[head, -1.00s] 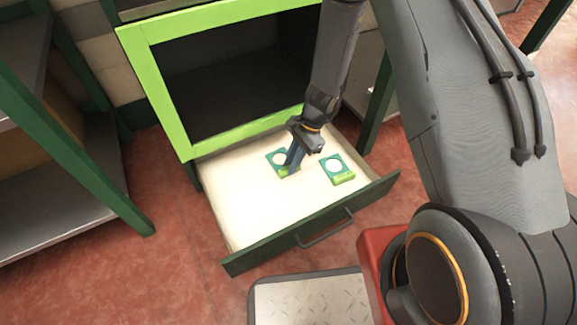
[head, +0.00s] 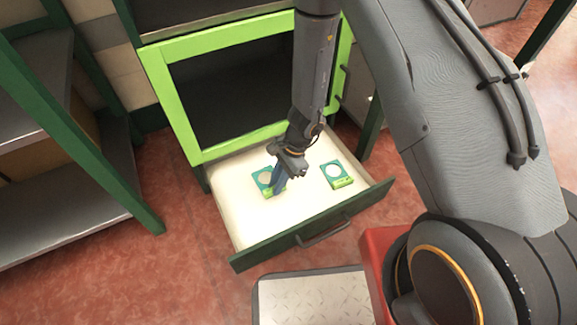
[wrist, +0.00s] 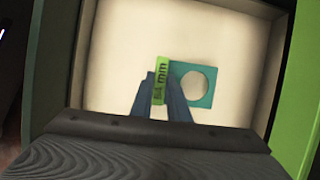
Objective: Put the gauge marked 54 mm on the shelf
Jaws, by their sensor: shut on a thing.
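A teal gauge (head: 263,176) with a round hole and a light-green label block is in my gripper, in the left part of the open drawer's area. My gripper (head: 277,190) is shut on the label end. In the wrist view the gauge (wrist: 206,76) sticks out to the right of the fingers (wrist: 162,92). Its label (wrist: 160,80) ends in "4 mm"; the first digit looks like 5 but is blurred. I cannot tell whether it touches the drawer floor. Grey shelves (head: 75,215) with green posts stand at the left.
A second teal gauge (head: 335,172) lies in the drawer to the right, its label unreadable. The drawer (head: 315,222) has a dark green front with a handle. A bright green frame (head: 178,105) around a dark opening stands behind it. Red floor lies between drawer and shelves.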

